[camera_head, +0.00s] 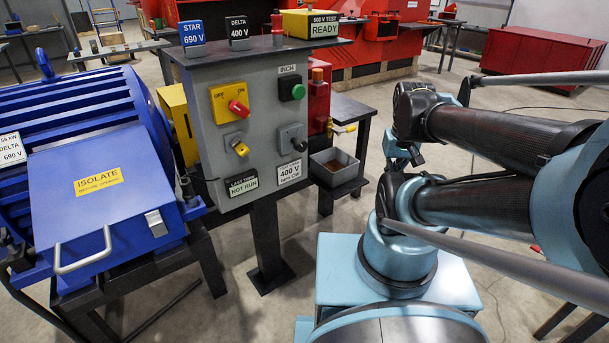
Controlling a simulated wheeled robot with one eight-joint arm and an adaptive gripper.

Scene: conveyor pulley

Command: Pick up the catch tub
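The catch tub is most likely the small grey open-topped tub (334,176). Nothing is seen touching the tub.
The grey control panel (262,140) on a post stands left of the tub. A blue motor (80,130) fills the left. A red chest (541,55) stands at back right. Floor behind my arm is partly clear.

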